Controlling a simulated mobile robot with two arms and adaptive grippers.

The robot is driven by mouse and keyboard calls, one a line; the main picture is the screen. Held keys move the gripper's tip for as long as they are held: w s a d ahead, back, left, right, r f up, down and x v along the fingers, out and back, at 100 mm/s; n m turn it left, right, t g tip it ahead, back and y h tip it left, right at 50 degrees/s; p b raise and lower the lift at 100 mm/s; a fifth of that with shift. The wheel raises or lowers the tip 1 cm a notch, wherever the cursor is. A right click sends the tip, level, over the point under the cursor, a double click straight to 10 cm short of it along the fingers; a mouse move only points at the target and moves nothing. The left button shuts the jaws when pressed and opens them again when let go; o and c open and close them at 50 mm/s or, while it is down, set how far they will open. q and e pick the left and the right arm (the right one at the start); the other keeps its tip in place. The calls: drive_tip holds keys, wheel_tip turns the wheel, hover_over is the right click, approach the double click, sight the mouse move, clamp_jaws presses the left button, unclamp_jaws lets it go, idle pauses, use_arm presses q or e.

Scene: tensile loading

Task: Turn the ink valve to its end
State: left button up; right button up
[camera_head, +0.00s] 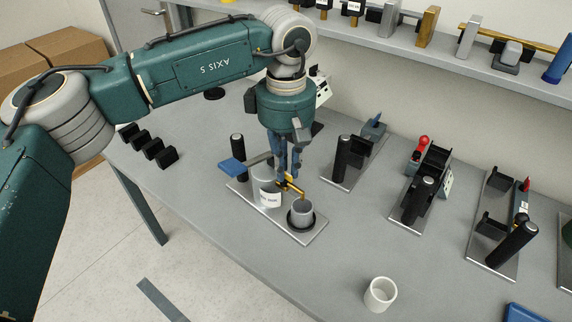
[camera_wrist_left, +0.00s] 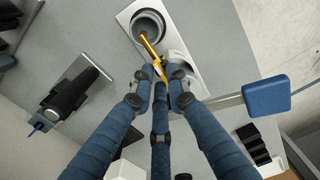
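The brass ink valve (camera_head: 291,187) sticks out from the side of a silver ink tank (camera_head: 260,178) with a white label. Its spout reaches over a grey cup (camera_head: 302,213) standing in a black ring on a metal base plate. In the left wrist view the brass valve (camera_wrist_left: 150,50) runs from the cup's rim to between my fingertips. My left gripper (camera_head: 287,177) points down at the valve. Its blue fingers (camera_wrist_left: 161,76) are drawn together around the brass part, which is partly hidden by them. My right gripper is not in view.
A blue paddle (camera_head: 232,167) on a bar and a black post (camera_head: 237,146) stand left of the tank. Black-handled fixtures (camera_head: 424,190) line the table to the right. A white cup (camera_head: 380,294) stands near the front.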

sight(286, 178)
use_arm(q)
drive_tip(key=shift+o, duration=0.8)
wheel_tip(286, 178, up, 12)
drive_tip(key=shift+s+f, duration=0.1)
